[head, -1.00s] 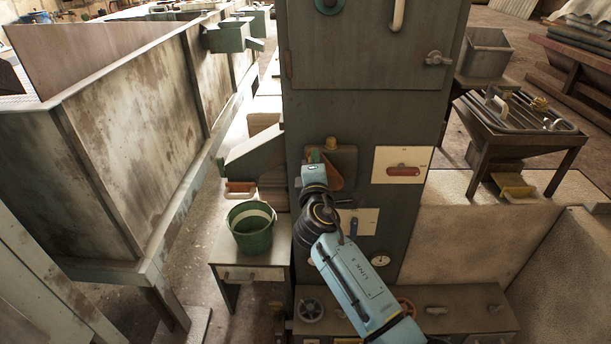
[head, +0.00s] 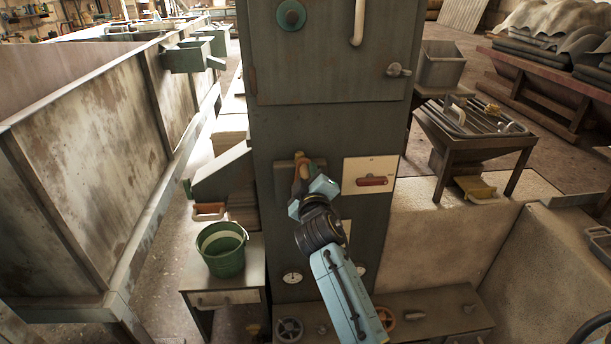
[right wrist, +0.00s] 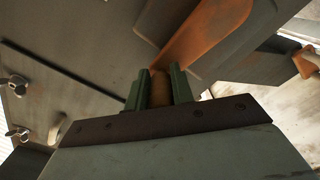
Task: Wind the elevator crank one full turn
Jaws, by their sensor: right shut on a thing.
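The elevator crank (head: 298,174) is an orange-brown arm on a small plate on the front of the tall grey-green elevator casing (head: 310,130). My right gripper (head: 309,183) is at the crank and hides part of it in the head view. In the right wrist view the orange crank arm (right wrist: 205,38) runs up and to the right. The two green fingers of my right gripper (right wrist: 159,88) are shut on its brownish handle (right wrist: 160,92), one finger on each side. My left gripper is not in view.
A red-handled switch on a cream plate (head: 370,177) is just right of the crank. A green bucket (head: 222,248) stands on a small table at the left. A low bench with handwheels (head: 289,330) lies below. A sloped chute (head: 222,173) juts out left of the casing.

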